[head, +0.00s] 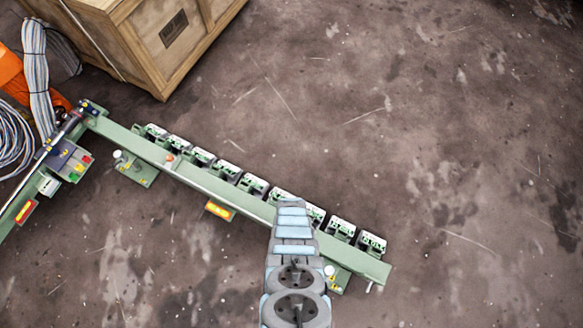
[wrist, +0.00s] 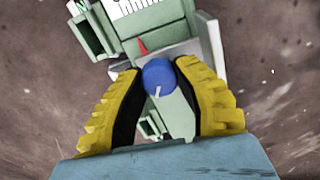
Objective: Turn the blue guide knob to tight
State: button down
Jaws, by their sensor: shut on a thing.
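The blue guide knob (wrist: 159,76) is round, with a white pointer line that runs toward the lower left in the wrist view. A red triangular mark (wrist: 142,47) sits just above it on the pale green device. My gripper (wrist: 160,80) has yellow ribbed fingers with dark inner pads. The fingertips are on both sides of the knob, shut on it. In the head view my arm hides the gripper and the knob.
A long green rail (head: 247,203) carries several small green and white units (head: 255,184). A wooden crate (head: 160,35) stands at the upper left, with coiled grey cable (head: 12,140) near the left edge. The concrete floor (head: 450,120) on the right is clear.

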jog(key=shift+m, duration=1.3)
dwell(0.4)
jog(key=shift+m, duration=1.1)
jog(key=m, duration=0.4)
jog(key=shift+m, duration=0.4)
jog(key=c, duration=1)
grip_release()
jog(key=shift+w, duration=0.1)
